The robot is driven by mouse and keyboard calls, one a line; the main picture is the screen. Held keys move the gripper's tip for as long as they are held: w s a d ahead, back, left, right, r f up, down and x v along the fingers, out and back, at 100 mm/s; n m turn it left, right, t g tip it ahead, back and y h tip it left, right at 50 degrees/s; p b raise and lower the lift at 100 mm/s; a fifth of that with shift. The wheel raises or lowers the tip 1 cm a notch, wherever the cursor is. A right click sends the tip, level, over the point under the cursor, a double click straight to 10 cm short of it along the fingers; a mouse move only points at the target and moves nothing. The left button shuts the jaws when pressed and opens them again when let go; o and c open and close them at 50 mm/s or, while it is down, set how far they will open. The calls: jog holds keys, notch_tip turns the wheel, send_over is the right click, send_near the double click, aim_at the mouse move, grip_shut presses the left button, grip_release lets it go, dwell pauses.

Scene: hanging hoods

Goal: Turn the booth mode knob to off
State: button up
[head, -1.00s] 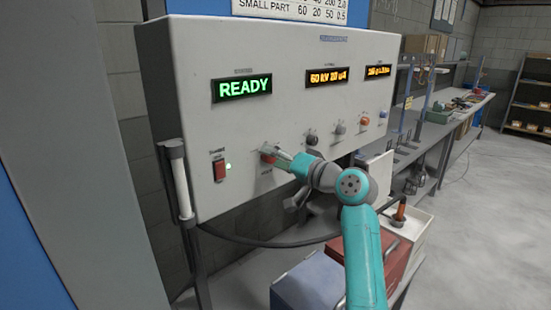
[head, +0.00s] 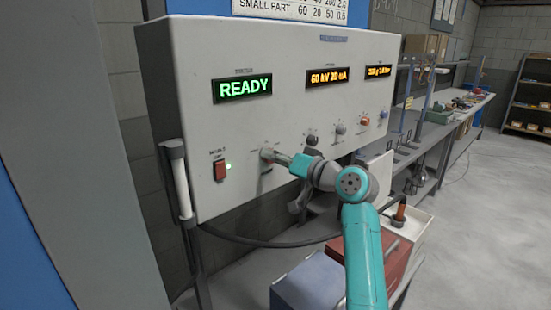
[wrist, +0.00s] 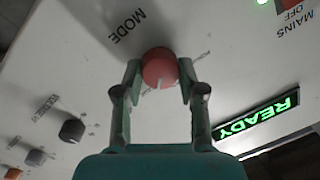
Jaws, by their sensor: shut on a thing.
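The red booth mode knob (wrist: 159,68) sits on the pale control panel, beside the printed word MODE, in the wrist view. A light pointer line shows on its face; the small print around it is too blurred to read. My gripper (wrist: 160,74) is shut on the knob, one finger on each side. In the head view my gripper (head: 270,157) reaches the lower left part of the panel and mostly hides the knob. The green display (head: 242,89) reads READY.
The red mains switch (head: 220,170) with a lit green lamp is left of the knob. A dark knob (head: 312,140), a grey knob (head: 340,129) and an orange knob (head: 364,121) lie to the right. A red box (head: 385,262) stands below my arm.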

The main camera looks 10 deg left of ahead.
jog(key=n+h, duration=0.1)
jog(key=n, duration=0.7)
jog(key=shift+n, duration=0.4)
dwell(0.4)
jog(key=o, duration=1.1)
jog(key=shift+o, duration=0.2)
jog(key=shift+s, duration=0.1)
jog(key=v, duration=1.2)
jog(key=shift+a, duration=0.1)
